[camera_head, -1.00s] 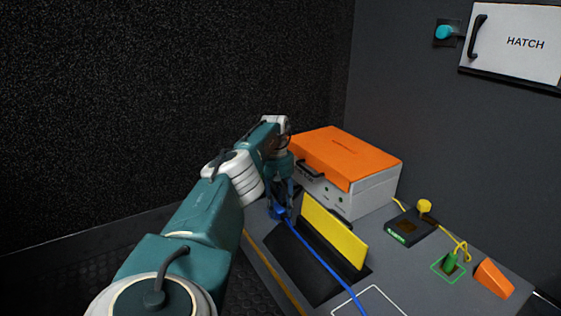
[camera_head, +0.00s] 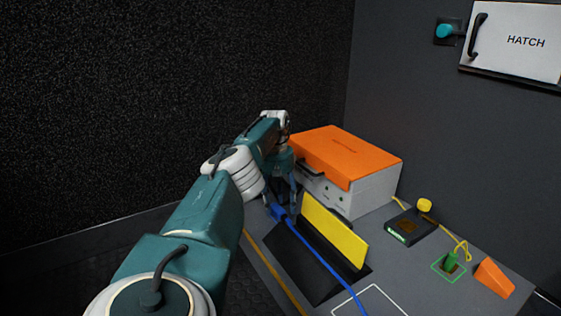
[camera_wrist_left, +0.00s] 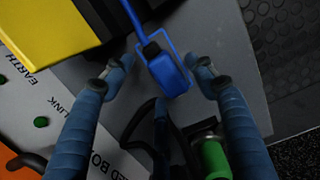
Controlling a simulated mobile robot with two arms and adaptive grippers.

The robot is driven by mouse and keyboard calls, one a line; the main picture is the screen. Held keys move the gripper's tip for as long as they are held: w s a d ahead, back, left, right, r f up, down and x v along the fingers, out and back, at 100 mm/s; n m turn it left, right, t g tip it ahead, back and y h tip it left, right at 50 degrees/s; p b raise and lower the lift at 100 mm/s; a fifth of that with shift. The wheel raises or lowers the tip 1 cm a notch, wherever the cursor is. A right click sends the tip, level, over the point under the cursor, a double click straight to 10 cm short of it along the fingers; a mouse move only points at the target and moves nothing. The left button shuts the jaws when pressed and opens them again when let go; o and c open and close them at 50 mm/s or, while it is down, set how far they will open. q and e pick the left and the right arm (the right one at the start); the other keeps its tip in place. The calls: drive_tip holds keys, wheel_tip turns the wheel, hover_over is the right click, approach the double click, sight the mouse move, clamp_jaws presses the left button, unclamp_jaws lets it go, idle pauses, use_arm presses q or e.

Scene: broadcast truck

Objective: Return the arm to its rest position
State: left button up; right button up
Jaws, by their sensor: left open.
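My left arm reaches in from the left in the head view, with its left gripper (camera_head: 283,190) pointing down beside the box, above a blue plug (camera_head: 277,212). In the left wrist view the gripper (camera_wrist_left: 163,68) is open, one finger to each side of the blue plug (camera_wrist_left: 168,74) and apart from it. The plug sits at a blue outline on the grey surface, and a blue cable (camera_head: 325,266) runs from it. My right gripper is in neither view.
A white box with an orange lid (camera_head: 347,155) stands close to the gripper. A yellow panel (camera_head: 334,231) stands upright in front of it. A black device (camera_head: 411,226), green plug (camera_head: 451,260) and orange wedge (camera_head: 494,278) lie right. A green cylinder (camera_wrist_left: 215,158) is near one finger.

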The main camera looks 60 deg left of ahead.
use_arm(q)
drive_tip(key=r, duration=0.5)
drive_tip(key=shift+a, duration=0.25)
drive_tip(key=shift+a+r, duration=0.1)
drive_tip(key=shift+r, duration=0.4)
